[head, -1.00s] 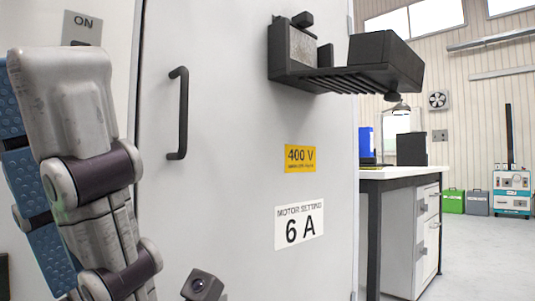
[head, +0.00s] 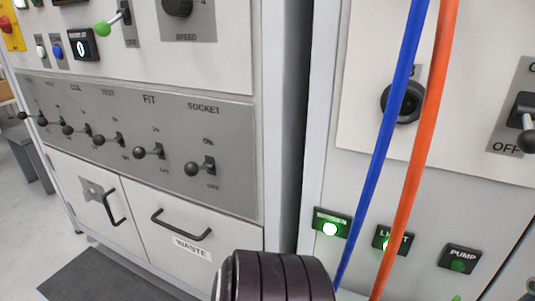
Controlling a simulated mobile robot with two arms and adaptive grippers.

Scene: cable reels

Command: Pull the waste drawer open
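The waste drawer (head: 150,238) is the white front at the lower left of the head view, below the grey switch panel. It looks shut, with its front level with the cabinet face. Its dark bar handle (head: 180,225) sits above a white label (head: 192,248) reading WASTE. Nothing touches the handle. Neither of my grippers shows. A dark ribbed cylinder, which looks like part of my arm, stands at the bottom middle and covers the cabinet's lower right corner.
A second white front with a dark handle (head: 115,207) is left of the drawer. The grey panel (head: 232,190) above carries several toggle switches. A blue cable (head: 385,140) and an orange cable (head: 420,140) hang at the right. A dark mat (head: 95,280) lies on the floor.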

